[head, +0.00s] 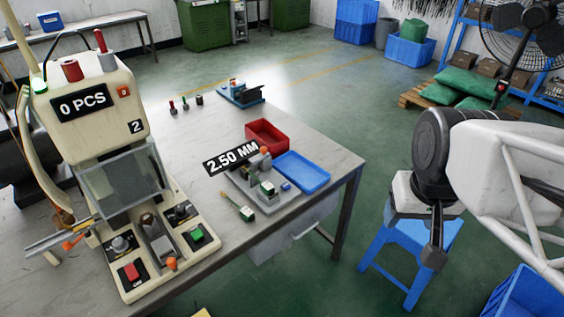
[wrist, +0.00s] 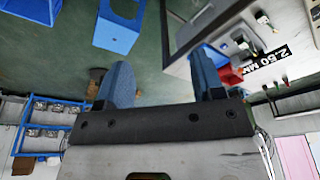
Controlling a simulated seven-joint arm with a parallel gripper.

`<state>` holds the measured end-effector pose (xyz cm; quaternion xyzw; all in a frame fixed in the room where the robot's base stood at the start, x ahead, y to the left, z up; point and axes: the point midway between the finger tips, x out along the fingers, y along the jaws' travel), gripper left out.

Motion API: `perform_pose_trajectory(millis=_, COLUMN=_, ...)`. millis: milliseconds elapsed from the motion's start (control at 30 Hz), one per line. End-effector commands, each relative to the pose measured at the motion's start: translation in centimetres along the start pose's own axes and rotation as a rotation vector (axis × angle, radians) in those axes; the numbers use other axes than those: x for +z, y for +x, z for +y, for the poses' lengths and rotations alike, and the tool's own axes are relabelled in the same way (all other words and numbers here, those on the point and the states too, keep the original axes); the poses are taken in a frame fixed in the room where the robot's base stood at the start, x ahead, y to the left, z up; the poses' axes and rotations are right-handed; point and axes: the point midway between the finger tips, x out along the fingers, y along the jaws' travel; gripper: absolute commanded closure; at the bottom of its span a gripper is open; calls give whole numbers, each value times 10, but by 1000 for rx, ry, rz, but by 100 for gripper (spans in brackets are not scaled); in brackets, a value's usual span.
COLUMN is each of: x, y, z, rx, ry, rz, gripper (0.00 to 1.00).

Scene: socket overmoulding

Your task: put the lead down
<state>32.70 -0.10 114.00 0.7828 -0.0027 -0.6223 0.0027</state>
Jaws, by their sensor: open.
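My gripper (head: 433,256) hangs beyond the table's right end, in front of a blue stool. In the wrist view my gripper (wrist: 163,80) has its two blue fingers wide apart, with nothing between them. My gripper is well apart from all of these.
The moulding machine (head: 100,150) with a "0 PCS" display stands on the table's left. A red tray (head: 266,133) and a blue tray (head: 302,171) lie near the table's right end. The blue stool (head: 430,235) and a fan (head: 523,30) stand on the right.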

Motion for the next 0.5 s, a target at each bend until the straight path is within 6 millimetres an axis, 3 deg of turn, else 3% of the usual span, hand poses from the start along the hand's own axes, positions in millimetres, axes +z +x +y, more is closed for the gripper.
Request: perform_pose_trajectory(millis=500, x=-94, y=29, z=-39, rx=-23, ry=-177, rz=-54, gripper=38)
